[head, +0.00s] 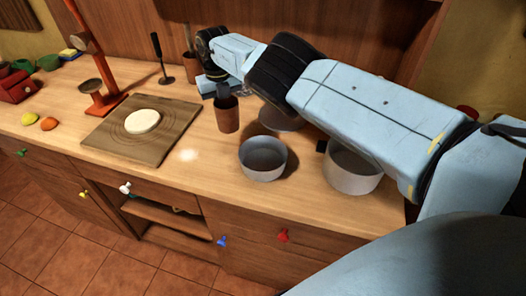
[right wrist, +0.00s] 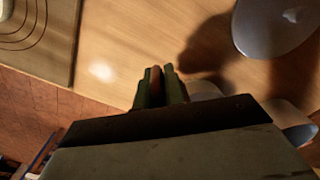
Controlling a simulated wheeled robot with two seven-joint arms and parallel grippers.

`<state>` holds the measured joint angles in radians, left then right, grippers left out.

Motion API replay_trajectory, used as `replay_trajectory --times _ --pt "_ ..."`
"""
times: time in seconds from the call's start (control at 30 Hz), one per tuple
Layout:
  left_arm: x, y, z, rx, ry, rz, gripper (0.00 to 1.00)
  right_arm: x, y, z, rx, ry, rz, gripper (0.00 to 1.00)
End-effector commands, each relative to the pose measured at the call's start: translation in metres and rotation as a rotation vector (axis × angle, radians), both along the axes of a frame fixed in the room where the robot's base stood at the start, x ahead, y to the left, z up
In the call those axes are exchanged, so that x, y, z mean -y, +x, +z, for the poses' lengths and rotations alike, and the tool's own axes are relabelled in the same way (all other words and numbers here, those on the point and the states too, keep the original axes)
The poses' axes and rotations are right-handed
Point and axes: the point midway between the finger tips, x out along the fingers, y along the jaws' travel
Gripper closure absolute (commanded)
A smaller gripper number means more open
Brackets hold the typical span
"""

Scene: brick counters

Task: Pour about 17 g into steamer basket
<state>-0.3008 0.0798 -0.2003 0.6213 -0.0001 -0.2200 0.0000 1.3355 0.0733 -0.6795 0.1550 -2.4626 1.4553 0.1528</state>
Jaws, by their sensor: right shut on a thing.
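My right arm reaches across from the right in the head view. My right gripper (head: 222,91) is shut on a brown cup (head: 227,115), which looks roughly upright over the counter right of the board. In the right wrist view a narrow brown strip (right wrist: 155,82) shows between the fingers of my right gripper (right wrist: 160,88). The cup's contents are hidden. A grey round open vessel (head: 263,174) stands in front and right of the cup, apart from it. A larger pale vessel (head: 351,180) is partly behind my arm. I cannot tell which is the steamer basket. My left gripper is out of view.
A wooden board (head: 165,145) with a white disc (head: 142,121) lies left of the cup. A white patch (head: 188,155) is on the counter. A grey round piece (head: 281,122) lies under my arm. An orange stand (head: 103,103) is farther left. The counter's front edge is clear.

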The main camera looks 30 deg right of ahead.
Motion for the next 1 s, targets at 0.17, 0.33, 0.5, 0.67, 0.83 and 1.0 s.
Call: replay_trajectory --times 0.17,0.33,0.5,0.67,0.83,1.0 --pt "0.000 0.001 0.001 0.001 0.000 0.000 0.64 0.001 -0.001 -0.004 0.001 0.001 -0.057 1.00" --pt "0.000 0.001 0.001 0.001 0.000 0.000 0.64 0.001 -0.002 -0.007 0.001 -0.001 -0.102 1.00" --pt "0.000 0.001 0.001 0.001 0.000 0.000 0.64 0.001 -0.003 -0.010 0.001 -0.001 -0.158 1.00" --pt "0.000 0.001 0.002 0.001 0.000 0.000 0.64 0.001 -0.003 -0.015 -0.001 -0.001 -0.224 1.00" --pt "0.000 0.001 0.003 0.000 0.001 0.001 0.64 0.001 -0.006 -0.025 -0.002 -0.001 -0.343 1.00" --pt "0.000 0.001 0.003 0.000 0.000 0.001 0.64 0.001 -0.008 -0.032 0.000 -0.001 -0.434 1.00"
